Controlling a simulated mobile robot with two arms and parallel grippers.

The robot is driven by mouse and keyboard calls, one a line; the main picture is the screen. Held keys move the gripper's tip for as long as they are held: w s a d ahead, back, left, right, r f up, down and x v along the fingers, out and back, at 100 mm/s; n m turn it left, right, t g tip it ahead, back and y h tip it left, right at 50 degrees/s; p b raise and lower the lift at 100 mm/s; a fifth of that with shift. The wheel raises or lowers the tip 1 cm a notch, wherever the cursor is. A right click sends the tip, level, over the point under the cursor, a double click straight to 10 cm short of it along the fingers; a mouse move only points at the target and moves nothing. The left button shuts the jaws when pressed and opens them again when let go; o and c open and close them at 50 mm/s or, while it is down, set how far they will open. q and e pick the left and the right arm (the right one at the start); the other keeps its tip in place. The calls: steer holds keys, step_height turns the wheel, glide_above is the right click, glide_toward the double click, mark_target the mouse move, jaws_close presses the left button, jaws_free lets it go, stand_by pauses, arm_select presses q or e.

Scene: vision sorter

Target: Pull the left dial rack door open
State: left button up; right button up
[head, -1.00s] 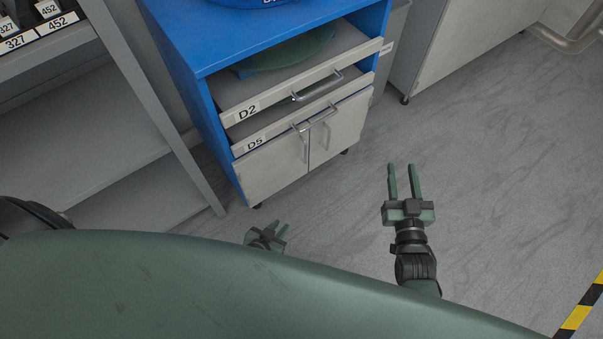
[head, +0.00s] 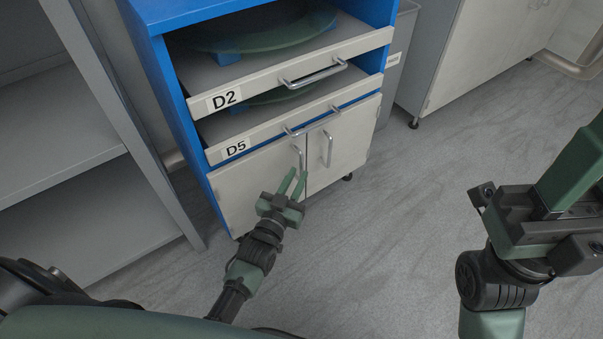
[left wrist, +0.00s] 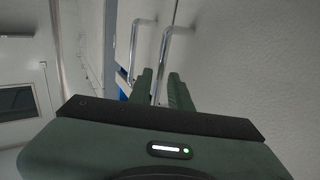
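The dial rack (head: 152,15) is a blue cabinet with two pale doors at the bottom. The left door (head: 245,192) looks shut and has an upright metal bar handle (head: 298,157). My left gripper (head: 296,173) is at the lower end of this handle, fingers apart. In the left wrist view a metal bar (left wrist: 160,65) runs between the two green fingers; contact cannot be told. My right gripper (head: 560,205) is large at the right edge, its fingertips cut off.
The right door (head: 345,140) has its own handle (head: 327,148) close by. Drawers labelled D5 (head: 262,133) and D2 (head: 265,88) are above. A grey shelf (head: 120,120) stands at left. The floor (head: 390,230) in front is clear.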

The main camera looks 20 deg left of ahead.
mark_target(301, 171)
arm_select(q)
steer(key=shift+w+d+b, duration=0.15)
steer(key=shift+w+b, duration=0.4)
steer(key=shift+w, duration=1.3)
jaws_close()
steer(key=shift+f, duration=0.1)
